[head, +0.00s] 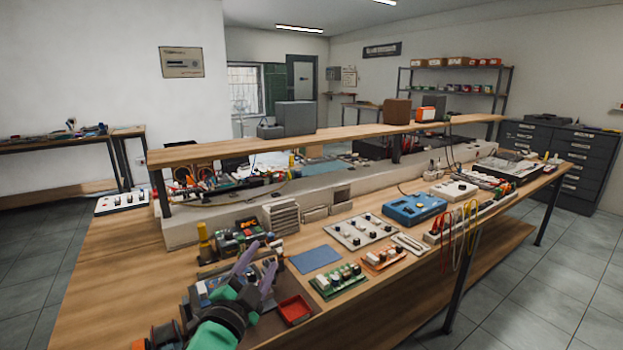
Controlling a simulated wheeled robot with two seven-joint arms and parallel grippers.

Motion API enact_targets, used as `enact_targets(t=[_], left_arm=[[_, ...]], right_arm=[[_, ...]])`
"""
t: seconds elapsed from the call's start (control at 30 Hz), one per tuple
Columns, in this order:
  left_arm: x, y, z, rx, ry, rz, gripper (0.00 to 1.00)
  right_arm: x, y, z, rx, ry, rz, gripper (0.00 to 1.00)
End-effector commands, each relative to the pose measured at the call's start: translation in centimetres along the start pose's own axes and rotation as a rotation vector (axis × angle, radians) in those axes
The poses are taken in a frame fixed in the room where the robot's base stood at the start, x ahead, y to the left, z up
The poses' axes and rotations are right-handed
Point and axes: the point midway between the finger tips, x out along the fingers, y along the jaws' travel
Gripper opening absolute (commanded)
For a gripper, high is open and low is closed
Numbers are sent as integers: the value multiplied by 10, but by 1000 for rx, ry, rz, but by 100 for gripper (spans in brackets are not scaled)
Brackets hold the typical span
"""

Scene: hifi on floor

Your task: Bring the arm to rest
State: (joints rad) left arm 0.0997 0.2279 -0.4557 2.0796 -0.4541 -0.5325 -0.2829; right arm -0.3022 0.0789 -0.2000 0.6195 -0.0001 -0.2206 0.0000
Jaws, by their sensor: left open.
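My left gripper (259,262) reaches in from the bottom left of the head view, over the front of the wooden workbench (110,275). Its two purple fingers are spread apart and point away from me. No object shows between them. Behind the fingers are green and black parts of my arm. The gripper covers part of a dark circuit unit (197,297) on the bench. I cannot tell how high above it the fingers are. My right gripper is not in view.
A red tray (295,310) sits just right of the gripper, with a green circuit board (338,281) and a blue pad (314,258) beyond. A yellow-topped tool (204,240) stands behind left. A raised shelf (330,137) runs along the bench. The bench's left part is mostly bare.

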Motion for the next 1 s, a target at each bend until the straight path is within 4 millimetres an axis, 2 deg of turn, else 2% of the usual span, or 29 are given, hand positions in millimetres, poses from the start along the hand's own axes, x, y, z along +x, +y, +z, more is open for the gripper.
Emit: enact_targets(t=[0.03, 0.1, 0.2, 0.23, 0.3, 0.4, 0.67, 0.7, 0.83, 1.0], left_arm=[[-17, 18, 41, -116, -142, 62, 60], [-48, 45, 91, -266, -340, 143, 60], [-97, 79, 141, -429, -577, 245, 60], [-111, 88, 152, -468, -637, 270, 60], [-143, 106, 171, -543, -761, 322, 60], [-186, 126, 189, -628, -914, 388, 60], [-288, 160, 206, -783, -1249, 530, 60], [-296, 168, 210, -794, -1282, 545, 60], [-288, 205, 240, -785, -1292, 556, 60], [-293, 260, 279, -777, -1315, 576, 60]], right_arm=[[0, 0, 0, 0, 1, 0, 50], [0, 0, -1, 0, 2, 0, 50], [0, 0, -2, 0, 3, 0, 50], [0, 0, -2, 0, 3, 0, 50], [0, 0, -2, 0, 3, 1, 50], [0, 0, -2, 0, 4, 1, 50], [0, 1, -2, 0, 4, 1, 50], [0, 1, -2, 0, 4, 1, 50], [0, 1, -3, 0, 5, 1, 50], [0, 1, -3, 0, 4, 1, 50]])
